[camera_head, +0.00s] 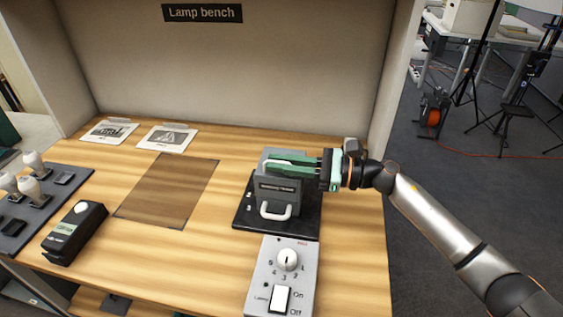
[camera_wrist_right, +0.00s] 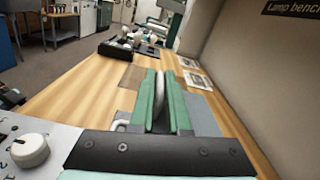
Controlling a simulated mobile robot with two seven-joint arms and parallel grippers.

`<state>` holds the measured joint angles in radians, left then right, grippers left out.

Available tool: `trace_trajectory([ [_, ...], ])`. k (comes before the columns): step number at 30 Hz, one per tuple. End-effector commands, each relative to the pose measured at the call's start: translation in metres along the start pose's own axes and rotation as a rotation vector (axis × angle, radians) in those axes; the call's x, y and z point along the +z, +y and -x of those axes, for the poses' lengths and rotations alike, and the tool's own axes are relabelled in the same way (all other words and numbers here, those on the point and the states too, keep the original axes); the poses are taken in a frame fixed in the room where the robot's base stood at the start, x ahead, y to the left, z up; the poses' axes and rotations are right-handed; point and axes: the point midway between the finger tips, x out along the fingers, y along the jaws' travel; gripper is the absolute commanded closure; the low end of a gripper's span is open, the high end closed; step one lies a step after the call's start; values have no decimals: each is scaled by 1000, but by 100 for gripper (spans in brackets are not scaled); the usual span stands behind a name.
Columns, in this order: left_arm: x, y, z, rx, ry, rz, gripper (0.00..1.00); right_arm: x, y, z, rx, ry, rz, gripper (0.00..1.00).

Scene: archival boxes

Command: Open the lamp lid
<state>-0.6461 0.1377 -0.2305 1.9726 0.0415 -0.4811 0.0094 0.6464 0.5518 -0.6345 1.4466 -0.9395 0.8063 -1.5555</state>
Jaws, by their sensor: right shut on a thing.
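The lamp housing (camera_head: 277,188) is a grey box with a label and a white handle (camera_head: 275,213) low on its near side. It stands on a black base (camera_head: 250,216) at the right of the bench. My right gripper (camera_head: 290,163) reaches in from the right across the top of the housing. Its green fingers (camera_wrist_right: 160,105) are shut on a pale grey upright piece, which appears to be part of the lamp lid (camera_wrist_right: 160,86). The fingers partly hide the housing top, so how far the lid is open is unclear. My left gripper is not in view.
A control box (camera_head: 285,270) with a dial and a lamp switch stands nearest the bench's front edge. A black device (camera_head: 75,233) and a tray of bulbs (camera_head: 60,190) are at left. A brown mat (camera_head: 168,187) lies bare mid-bench, with two printed cards behind it.

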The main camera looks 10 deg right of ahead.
Motion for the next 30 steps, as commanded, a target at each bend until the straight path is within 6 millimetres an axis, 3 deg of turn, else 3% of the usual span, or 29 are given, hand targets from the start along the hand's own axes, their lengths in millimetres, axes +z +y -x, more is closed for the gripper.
trace_trajectory([
  [17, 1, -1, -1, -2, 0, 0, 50, 5, -9, 0, -4, 0, -53, 100],
  [30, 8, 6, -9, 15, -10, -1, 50, 17, -48, 0, -6, -2, -362, 100],
])
